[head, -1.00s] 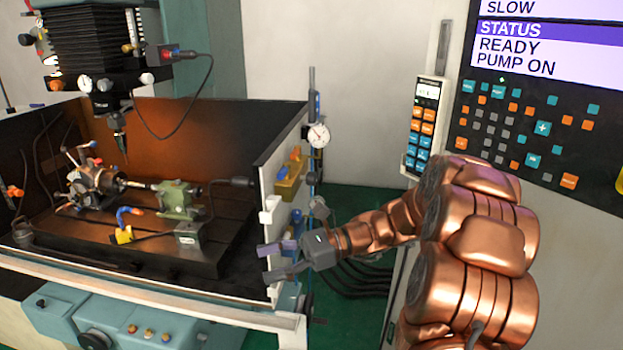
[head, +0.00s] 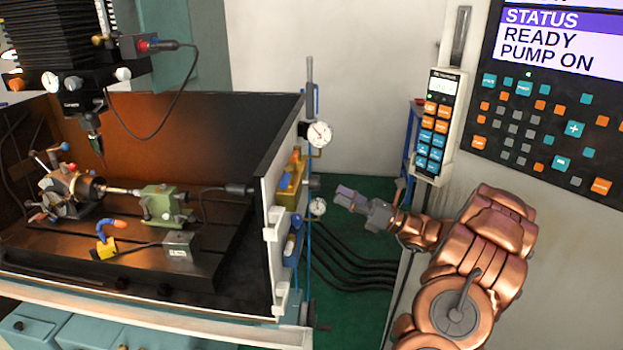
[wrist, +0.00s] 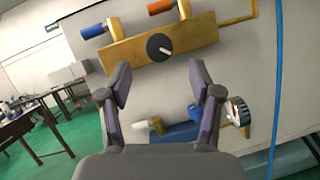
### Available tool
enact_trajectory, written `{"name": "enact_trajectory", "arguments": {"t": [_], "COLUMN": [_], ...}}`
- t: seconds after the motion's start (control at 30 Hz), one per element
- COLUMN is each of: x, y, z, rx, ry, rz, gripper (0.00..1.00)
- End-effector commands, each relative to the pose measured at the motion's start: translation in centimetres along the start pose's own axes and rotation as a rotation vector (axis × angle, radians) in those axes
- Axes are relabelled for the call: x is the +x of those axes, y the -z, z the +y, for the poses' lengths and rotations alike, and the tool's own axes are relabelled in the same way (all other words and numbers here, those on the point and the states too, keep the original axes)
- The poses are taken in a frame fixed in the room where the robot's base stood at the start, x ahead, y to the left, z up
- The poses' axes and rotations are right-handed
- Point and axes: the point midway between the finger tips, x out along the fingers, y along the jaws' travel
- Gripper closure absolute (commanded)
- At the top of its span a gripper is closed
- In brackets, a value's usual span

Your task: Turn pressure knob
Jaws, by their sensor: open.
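A round black knob (wrist: 159,47) with a white pointer line sits on a brass block (wrist: 118,52) in the wrist view. I take it as the pressure knob, though no label is readable. In the head view the brass block (head: 287,187) is on the outer side of the machine enclosure. My gripper (head: 341,197) is to the right of it, apart from it. In the wrist view my gripper (wrist: 160,82) is open and empty, its fingers below the knob and to either side, not touching it.
Blue (wrist: 92,31) and orange (wrist: 160,6) handles stick out of the brass block. A lower blue block (wrist: 182,134) carries a dial gauge (wrist: 238,111). Another gauge (head: 319,134) stands above. Black hoses (head: 350,262) run over the green floor. A control cabinet (head: 460,215) is at right.

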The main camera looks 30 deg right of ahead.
Motion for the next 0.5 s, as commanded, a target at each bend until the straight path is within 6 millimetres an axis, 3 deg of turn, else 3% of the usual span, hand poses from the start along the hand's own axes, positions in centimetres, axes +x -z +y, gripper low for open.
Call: {"name": "enact_trajectory", "arguments": {"t": [0.5], "x": [6.7], "y": [0.0], "z": [0.2], "rx": [0.003], "ry": [-0.006], "rz": [0.004], "gripper": [0.36]}}
